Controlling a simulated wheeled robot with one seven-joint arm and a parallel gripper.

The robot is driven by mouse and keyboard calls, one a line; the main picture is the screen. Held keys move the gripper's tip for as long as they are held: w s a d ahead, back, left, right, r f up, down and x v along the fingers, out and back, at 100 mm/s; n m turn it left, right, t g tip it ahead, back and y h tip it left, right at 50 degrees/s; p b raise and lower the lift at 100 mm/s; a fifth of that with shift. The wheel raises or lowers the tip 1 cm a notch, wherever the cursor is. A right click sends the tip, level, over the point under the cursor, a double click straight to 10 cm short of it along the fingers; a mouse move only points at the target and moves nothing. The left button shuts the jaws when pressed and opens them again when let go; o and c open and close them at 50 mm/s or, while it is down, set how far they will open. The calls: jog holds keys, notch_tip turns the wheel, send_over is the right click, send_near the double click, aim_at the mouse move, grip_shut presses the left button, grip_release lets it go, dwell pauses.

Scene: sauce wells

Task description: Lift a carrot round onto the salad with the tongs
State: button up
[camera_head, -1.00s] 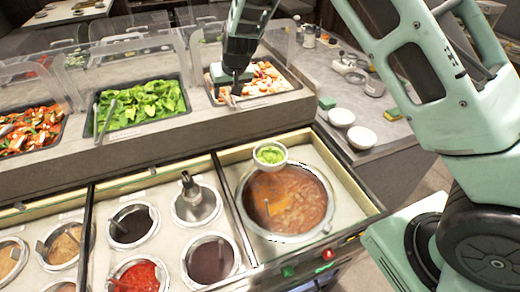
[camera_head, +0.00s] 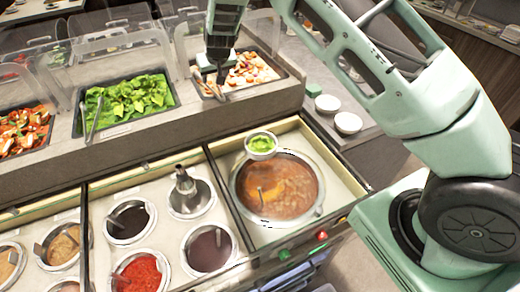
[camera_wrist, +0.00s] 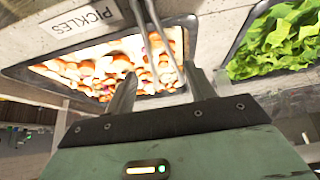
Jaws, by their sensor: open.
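A tray of orange and white pickled pieces (camera_head: 262,70) sits in the back counter; it fills the middle of the wrist view (camera_wrist: 100,68). Single carrot rounds are too small to tell apart. Metal tongs (camera_wrist: 155,45) lie over this tray, with their arms running up between and beyond my fingertips; their ends also show in the head view (camera_head: 203,84). My gripper (camera_wrist: 160,86) is open above the tray's edge, its two fingers on either side of the tongs, and I cannot tell whether they touch. The salad is a small white bowl with green leaves (camera_head: 261,144) on the soup pot's back rim.
A soup pot (camera_head: 318,208) is set in the front counter, with several sauce wells to its left. A lettuce tray (camera_head: 173,103) with its own tongs stands left of the pickles. Clear guards (camera_head: 115,50) rise behind the trays. Two white bowls (camera_head: 348,123) stand at right.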

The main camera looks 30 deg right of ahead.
jog(key=b+x, duration=0.2)
jog(key=x, duration=0.4)
jog(key=shift+f+b, duration=0.25)
jog(key=shift+b, duration=0.1)
jog(key=shift+w, duration=0.1)
jog(key=c, duration=0.7)
jog(key=shift+r, duration=0.15)
notch_tip(320, 180, up, 12)
jog(key=p, duration=0.6)
